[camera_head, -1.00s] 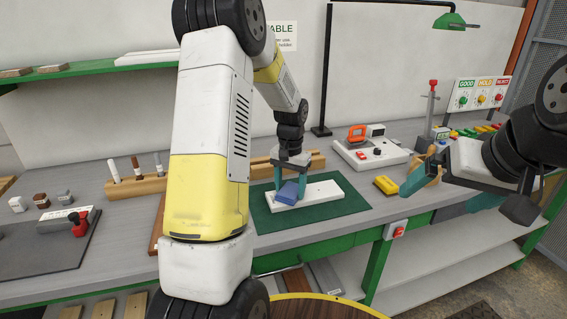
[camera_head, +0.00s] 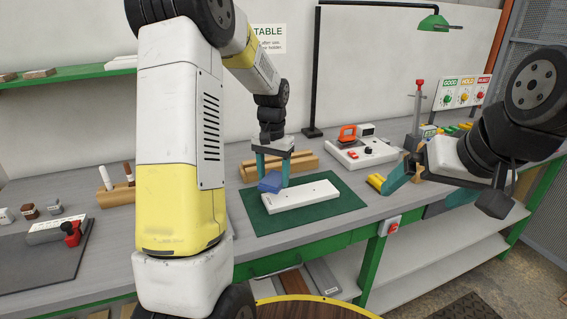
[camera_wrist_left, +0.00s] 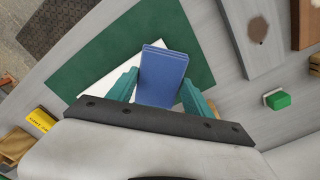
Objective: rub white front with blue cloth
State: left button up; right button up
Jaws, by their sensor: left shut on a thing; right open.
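The white front (camera_head: 308,193) is a pale flat board lying on the green mat (camera_head: 330,210). My left gripper (camera_head: 273,176) is shut on the blue cloth (camera_head: 270,183), a folded blue pad, at the board's left end. In the left wrist view the cloth (camera_wrist_left: 162,75) sits between the teal fingers and hides part of the white front (camera_wrist_left: 104,68). I cannot tell whether the cloth touches the board. My right gripper (camera_head: 417,195) is open and empty, near the bench's front edge to the right of the mat.
A wooden rack (camera_head: 300,160) stands behind the mat. A grey-white device (camera_head: 365,152) with an orange part is at the back right. A yellow block (camera_head: 375,182) lies near my right gripper. A red switch box (camera_head: 391,227) is on the bench front.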

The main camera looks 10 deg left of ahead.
pick_arm(q)
jog(key=shift+r, duration=1.2)
